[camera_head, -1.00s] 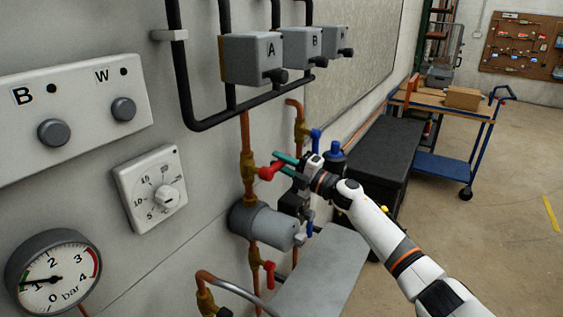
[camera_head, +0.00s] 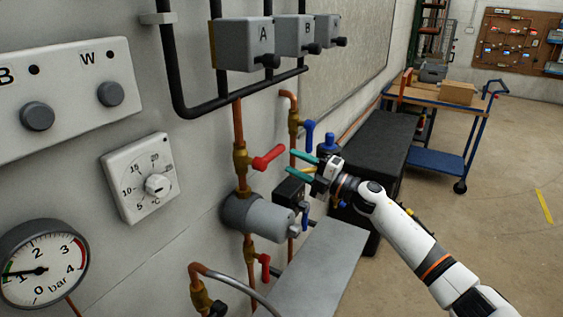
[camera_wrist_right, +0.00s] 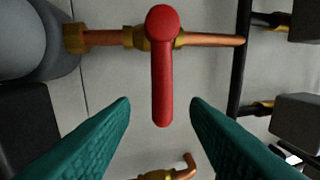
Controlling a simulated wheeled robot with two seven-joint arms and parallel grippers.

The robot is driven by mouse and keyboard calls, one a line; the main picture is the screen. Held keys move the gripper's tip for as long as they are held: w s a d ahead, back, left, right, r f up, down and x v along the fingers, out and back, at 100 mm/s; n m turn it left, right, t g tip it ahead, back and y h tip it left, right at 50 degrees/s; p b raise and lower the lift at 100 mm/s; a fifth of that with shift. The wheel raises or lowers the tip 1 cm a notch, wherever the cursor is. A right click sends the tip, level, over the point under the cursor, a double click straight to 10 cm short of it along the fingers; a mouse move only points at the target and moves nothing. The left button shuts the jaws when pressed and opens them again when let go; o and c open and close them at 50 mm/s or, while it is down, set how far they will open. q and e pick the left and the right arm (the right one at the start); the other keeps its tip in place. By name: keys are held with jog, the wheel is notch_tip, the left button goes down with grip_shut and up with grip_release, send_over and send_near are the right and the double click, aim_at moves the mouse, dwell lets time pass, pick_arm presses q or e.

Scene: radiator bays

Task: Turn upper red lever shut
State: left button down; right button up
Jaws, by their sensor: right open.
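The upper red lever (camera_head: 268,158) sits on a brass valve (camera_head: 241,160) on the vertical copper pipe below box A. It sticks out across the pipe, away from the wall. In the right wrist view the red lever (camera_wrist_right: 162,75) stands crosswise to the pipe, its free end between my two teal fingertips with a gap on each side. My right gripper (camera_head: 287,161) is open and empty, just right of the lever's end in the head view. A lower red lever (camera_head: 265,267) hangs on the same pipe, below the grey cylinder. My left gripper is not in view.
A blue lever (camera_head: 308,132) on a neighbouring pipe is close behind my right gripper. The grey cylinder (camera_head: 256,214) and a grey slab (camera_head: 322,270) lie below. A black chest (camera_head: 382,150) stands behind, with a blue cart (camera_head: 440,161) farther off. Open floor lies to the right.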

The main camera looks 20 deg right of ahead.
jog(key=b+v, duration=0.1)
jog(key=v, duration=0.4)
jog(key=shift+s, duration=0.1)
dwell(0.4)
